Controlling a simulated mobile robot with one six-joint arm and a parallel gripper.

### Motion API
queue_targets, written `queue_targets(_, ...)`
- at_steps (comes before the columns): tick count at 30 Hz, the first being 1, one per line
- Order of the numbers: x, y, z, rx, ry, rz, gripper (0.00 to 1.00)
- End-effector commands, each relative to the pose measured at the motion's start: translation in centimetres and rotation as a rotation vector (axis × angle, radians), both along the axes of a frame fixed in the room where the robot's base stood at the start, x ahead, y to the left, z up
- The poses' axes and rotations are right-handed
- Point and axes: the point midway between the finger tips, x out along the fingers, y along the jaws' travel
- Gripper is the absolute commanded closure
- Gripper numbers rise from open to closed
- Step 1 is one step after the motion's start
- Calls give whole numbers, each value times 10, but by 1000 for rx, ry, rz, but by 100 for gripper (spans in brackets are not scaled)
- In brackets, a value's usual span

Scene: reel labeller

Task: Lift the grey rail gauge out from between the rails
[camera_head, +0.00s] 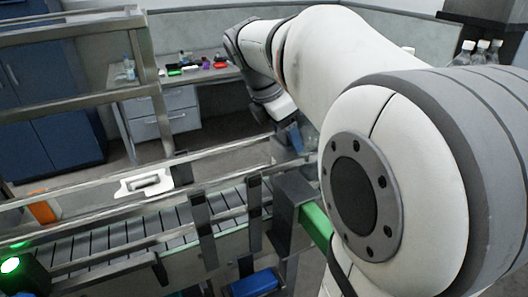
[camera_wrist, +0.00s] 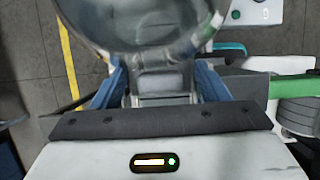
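A pale flat piece with a grey slot or bar in its middle (camera_head: 145,182) lies at the far rail of the conveyor in the head view. It may be the rail gauge; its colour looks nearer white than grey. My gripper (camera_head: 290,138) is well to its right, pointing down beyond the conveyor's right part. In the wrist view my gripper's blue fingers (camera_wrist: 160,85) stand apart, with a clear, shiny round thing (camera_wrist: 140,25) across their tips. That thing is blurred and cut off by the frame; whether the fingers touch it I cannot tell.
The slatted conveyor (camera_head: 120,235) runs across the front, with metal rails and dark upright posts. An orange part (camera_head: 43,208) is at its left, a blue box (camera_head: 255,283) below. A desk with small coloured items (camera_head: 190,66) stands behind. Clear bottles (camera_head: 480,50) stand at back right.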

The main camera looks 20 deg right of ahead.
Motion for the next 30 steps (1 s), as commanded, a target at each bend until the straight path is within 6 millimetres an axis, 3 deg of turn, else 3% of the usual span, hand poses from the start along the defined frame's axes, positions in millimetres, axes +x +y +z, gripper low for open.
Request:
queue_targets(15, 0, 1, 0, 0, -1, 1, 78)
queue_targets(25, 1, 1, 4, -1, -2, 2, 78)
queue_targets(30, 1, 1, 18, -1, -3, 2, 78)
